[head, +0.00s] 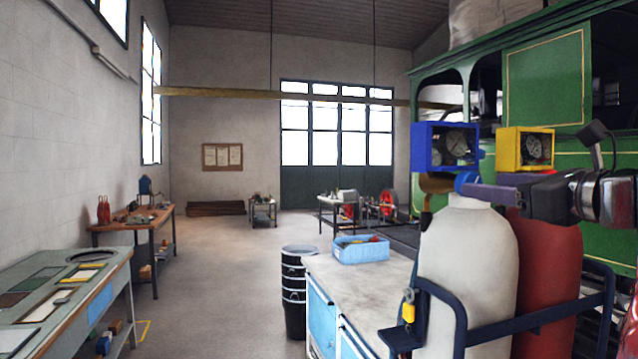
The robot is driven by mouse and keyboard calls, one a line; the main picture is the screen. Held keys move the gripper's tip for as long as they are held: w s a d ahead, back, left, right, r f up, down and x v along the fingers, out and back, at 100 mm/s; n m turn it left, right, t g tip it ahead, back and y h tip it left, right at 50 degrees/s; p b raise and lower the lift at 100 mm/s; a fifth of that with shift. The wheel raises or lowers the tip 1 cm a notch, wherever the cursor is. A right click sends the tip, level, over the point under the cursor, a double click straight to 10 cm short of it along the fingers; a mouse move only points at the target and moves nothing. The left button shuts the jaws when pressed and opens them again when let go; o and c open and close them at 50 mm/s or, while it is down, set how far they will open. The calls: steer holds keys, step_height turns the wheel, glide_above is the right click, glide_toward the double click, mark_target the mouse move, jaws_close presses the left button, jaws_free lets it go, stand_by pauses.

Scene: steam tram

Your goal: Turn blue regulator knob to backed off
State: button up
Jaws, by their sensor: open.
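The blue regulator knob (466,182) sits at the right end of a brass regulator body (436,184), above the white gas cylinder (468,265). A blue-framed gauge box (418,147) is just above it. My gripper (474,187) reaches in from the right, at the height of the knob. A dark purple finger ends at or very close to the knob; I cannot tell whether it touches. The jaws are open, and the second finger is mostly hidden. Any marking for the knob's setting is too small to see.
A red cylinder (545,275) stands beside the white one, under a yellow-framed gauge box (502,150). A dark blue trolley rail (540,318) crosses their front. A workbench (345,275) with a blue tray (362,253) is left of them. The middle floor is clear.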

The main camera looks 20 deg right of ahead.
steer(key=shift+w+d, duration=0.15)
steer(key=shift+w, duration=1)
steer(key=shift+w+d, duration=0.1)
steer(key=shift+w, duration=1.05)
steer(key=c, duration=1.1)
